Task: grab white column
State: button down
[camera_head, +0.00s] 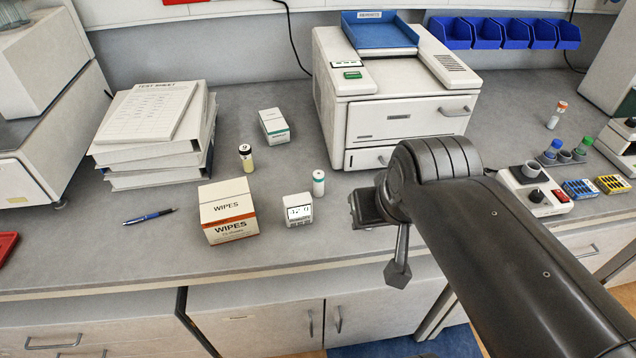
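Another upright white vial with an orange cap (556,115) stands at the far right. My gripper (382,236) is at the end of the dark arm, right of the teal-banded cylinder and apart from it, near the bench's front edge. The arm partly hides the gripper, so its opening is unclear. I see nothing held in it.
A large white machine (395,95) stands behind. The bench in front of it has bare room.

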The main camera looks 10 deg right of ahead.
jog(key=c, duration=2.1)
grip_release()
jog(key=shift+c, duration=0.2)
jog(key=o, duration=1)
jog(key=shift+o, duration=0.2)
jog(key=m+g, duration=0.1)
jog(key=m, duration=0.1)
send_near(319, 183)
jog(key=w+f, duration=0.2)
jog(key=shift+n+h, duration=0.3)
jog(key=shift+x, duration=5)
